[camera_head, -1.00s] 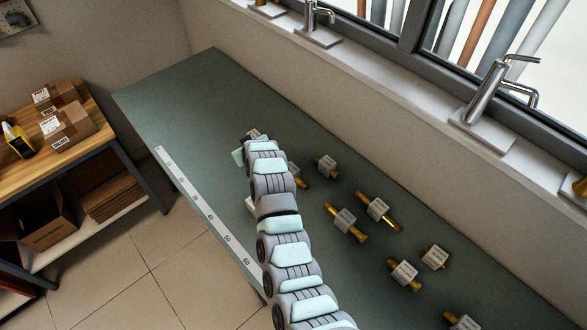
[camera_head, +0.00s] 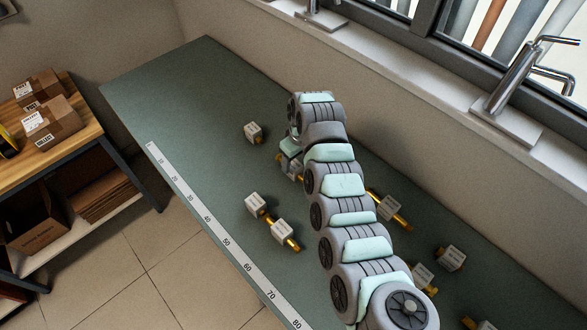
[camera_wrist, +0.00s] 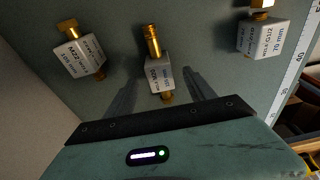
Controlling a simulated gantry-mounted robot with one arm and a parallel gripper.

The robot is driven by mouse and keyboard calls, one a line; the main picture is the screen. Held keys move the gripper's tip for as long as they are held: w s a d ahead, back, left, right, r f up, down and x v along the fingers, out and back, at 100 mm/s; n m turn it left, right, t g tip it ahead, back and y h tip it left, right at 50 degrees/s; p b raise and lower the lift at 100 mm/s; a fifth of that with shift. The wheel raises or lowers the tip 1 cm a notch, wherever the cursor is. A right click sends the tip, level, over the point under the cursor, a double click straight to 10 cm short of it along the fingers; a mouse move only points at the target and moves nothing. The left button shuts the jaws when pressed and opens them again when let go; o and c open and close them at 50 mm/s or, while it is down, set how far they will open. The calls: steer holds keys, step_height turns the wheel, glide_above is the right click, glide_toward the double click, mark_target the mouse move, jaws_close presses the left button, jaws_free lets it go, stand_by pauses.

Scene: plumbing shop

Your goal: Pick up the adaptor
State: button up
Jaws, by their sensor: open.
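Several brass adaptors with white label blocks lie on the green bench; the frames do not show which one the task means. In the wrist view, one adaptor (camera_wrist: 157,73) lies between the two dark fingers of my gripper (camera_wrist: 161,80), which is open. I cannot tell whether the fingers touch it. Another adaptor (camera_wrist: 80,54) lies to the left, and one marked 70 mm (camera_wrist: 263,36) lies at the upper right. In the head view, my gripper is low over the bench, partly hidden by my arm, with a white block (camera_head: 291,166) beside it.
On the green bench (camera_head: 190,110), adaptors lie at the left (camera_head: 253,132), nearer the ruler (camera_head: 258,205) (camera_head: 285,235) and right of my arm (camera_head: 390,208) (camera_head: 450,258). The bench's far left is clear. A windowsill with taps (camera_head: 520,85) runs along the right.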

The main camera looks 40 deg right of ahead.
mark_target(294, 165)
steer(key=shift+w+f+b, duration=0.15)
steer(key=shift+f, duration=0.8)
steer(key=shift+w+f+b, duration=0.15)
steer(key=shift+w+f, duration=0.05)
steer(key=shift+f, duration=0.8)
steer(key=shift+w+f+b, duration=0.15)
steer(key=shift+f, duration=0.8)
steer(key=shift+c, duration=0.3)
jaws_close()
